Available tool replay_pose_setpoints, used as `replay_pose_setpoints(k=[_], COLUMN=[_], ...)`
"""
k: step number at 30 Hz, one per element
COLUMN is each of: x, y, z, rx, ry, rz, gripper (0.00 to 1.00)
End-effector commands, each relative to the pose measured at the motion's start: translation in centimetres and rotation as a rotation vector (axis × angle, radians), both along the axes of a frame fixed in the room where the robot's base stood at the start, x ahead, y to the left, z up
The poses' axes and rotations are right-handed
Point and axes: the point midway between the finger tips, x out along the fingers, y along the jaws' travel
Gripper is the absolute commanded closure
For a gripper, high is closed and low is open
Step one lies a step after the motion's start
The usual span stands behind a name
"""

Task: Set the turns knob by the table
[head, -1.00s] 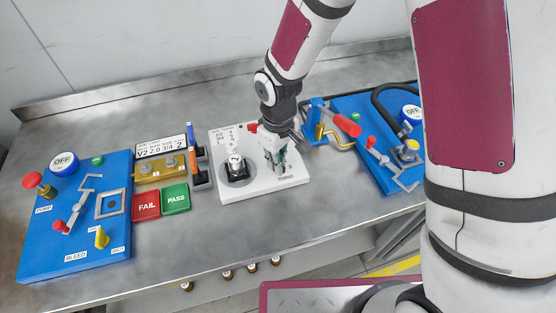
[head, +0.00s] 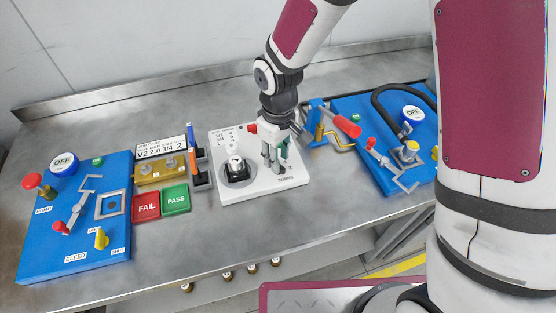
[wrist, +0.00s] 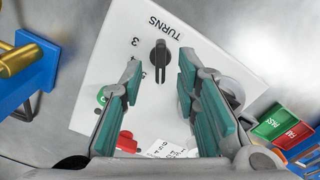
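The turns knob (wrist: 160,58) is a black pointer knob beside the word TURNS in the wrist view. It stands on the white station plate (head: 232,196), with a "3" printed near it. My gripper (wrist: 160,88) is open, with one green-padded finger on each side of the knob and gaps between. I cannot tell its height above the knob. In the head view my gripper (head: 272,155) hides the knob. The printed table (head: 225,137) is at the plate's upper left. It shows partly in the wrist view (wrist: 170,150), too small to read fully.
A display sign (head: 162,146) reads roughly "V2 2.0 3/4 2". A round fitting (head: 236,168) sits left of my gripper on the plate. Red FAIL (head: 146,206) and green PASS (head: 176,199) buttons are further left. Blue stations flank both sides; a red-handled valve (head: 347,126) stands close right.

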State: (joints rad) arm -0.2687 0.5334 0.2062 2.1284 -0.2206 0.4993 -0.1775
Motion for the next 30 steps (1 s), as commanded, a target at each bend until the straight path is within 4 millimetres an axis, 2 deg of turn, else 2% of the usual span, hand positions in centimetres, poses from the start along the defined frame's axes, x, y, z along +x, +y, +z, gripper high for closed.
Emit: replay_pose_setpoints(k=[1,6,13,18,30], x=[0.1,0.1,0.1,0.0,0.0], y=[0.1,0.1,0.0,0.1,0.1], z=[1.2,4.8,8.3,9.3,9.4], rx=[0.003,0.002,0.002,0.001,0.001], ry=[-0.006,-0.006,-0.003,-0.001,-0.001], rz=[-0.001,-0.001,-0.001,0.000,0.001], gripper=[0.71,0.71,0.71,0.71,0.71])
